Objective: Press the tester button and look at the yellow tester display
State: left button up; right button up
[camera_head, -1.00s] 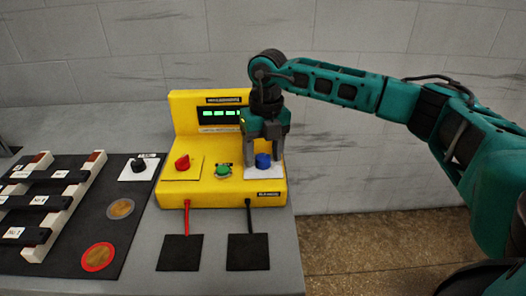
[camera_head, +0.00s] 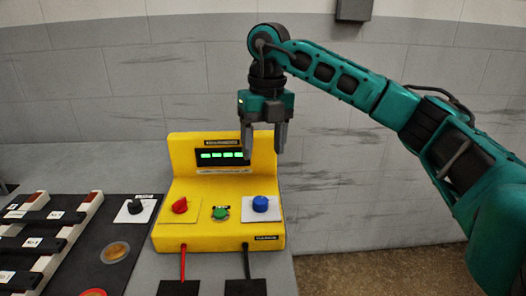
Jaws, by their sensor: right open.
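The yellow tester (camera_head: 222,235) stands on the grey bench. Its dark display (camera_head: 222,156) shows several lit green dashes. A green button (camera_head: 220,213) sits on its lower deck, between a red knob (camera_head: 180,206) and a blue knob (camera_head: 261,204) on a white plate. My right gripper (camera_head: 264,150) points down, open and empty, above and behind the blue knob and apart from it. One finger overlaps the right end of the display area. My left gripper is not in view.
A red lead (camera_head: 183,264) and a black lead (camera_head: 246,262) run from the tester front to dark pads. At left lie a black knob (camera_head: 135,206), a gold disc (camera_head: 116,252) and a black-and-white rack (camera_head: 50,243). The bench ends right of the tester.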

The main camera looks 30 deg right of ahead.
aim_at(219, 213)
jog(key=k, duration=1)
